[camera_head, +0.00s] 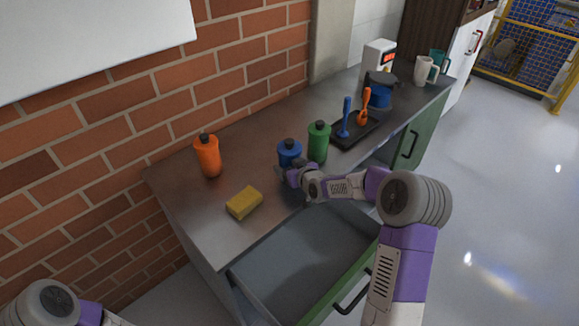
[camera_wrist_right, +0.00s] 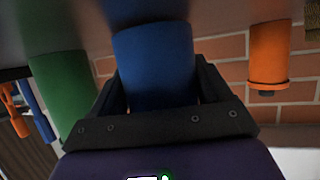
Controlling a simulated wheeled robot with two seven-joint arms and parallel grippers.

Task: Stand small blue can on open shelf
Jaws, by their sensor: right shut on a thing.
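The small blue can (camera_head: 289,152) has a dark cap and is upright over the grey counter, left of a green bottle (camera_head: 319,143). My right gripper (camera_head: 295,176) reaches it from the front and is shut on it. In the right wrist view, which looks upside down, the blue can (camera_wrist_right: 158,65) sits between the two dark fingers (camera_wrist_right: 160,100). I cannot tell whether its base touches the counter. A dark recess (camera_head: 386,152) shows under the counter, left of a green door; I cannot tell whether it is the open shelf. My left gripper is out of view.
An orange bottle (camera_head: 207,156) and a yellow sponge (camera_head: 244,203) are on the counter's (camera_head: 215,228) left part. A black tray (camera_head: 342,140) with blue and orange tools lies beyond the green bottle. A grey drawer (camera_head: 290,268) stands open below the counter.

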